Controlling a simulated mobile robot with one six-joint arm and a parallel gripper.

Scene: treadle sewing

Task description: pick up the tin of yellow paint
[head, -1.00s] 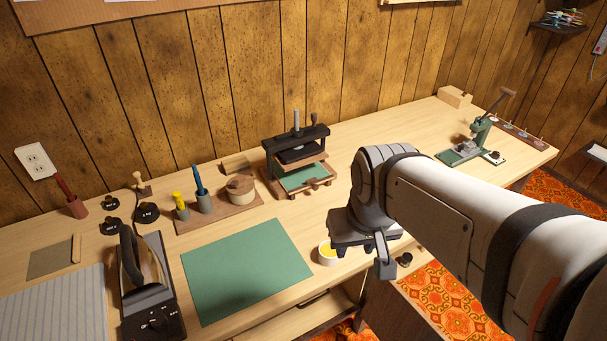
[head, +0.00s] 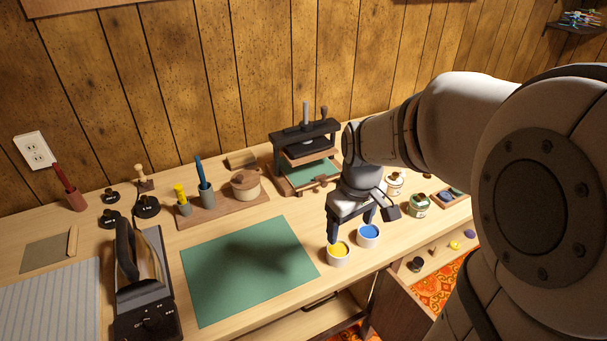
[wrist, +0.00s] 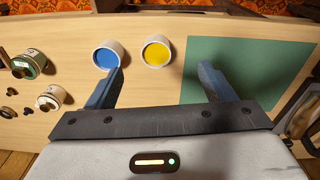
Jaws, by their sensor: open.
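The tin of yellow paint (head: 338,254) is a small white open tin standing upright near the table's front edge, just right of the green mat. In the wrist view the yellow tin (wrist: 157,51) lies beyond and between the two fingers, nearer the left one. A matching tin of blue paint (head: 368,235) stands close beside it; it also shows in the wrist view (wrist: 109,54), by the left fingertip. My gripper (head: 350,228) is open and empty, pointing down above and behind the tins. Whether the left finger touches the blue tin cannot be told.
The green mat (head: 248,265) lies flat and clear at left. A press (head: 304,150) stands behind my gripper. Labelled jars (head: 419,204) stand to the right. An iron (head: 131,265) sits at the left front.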

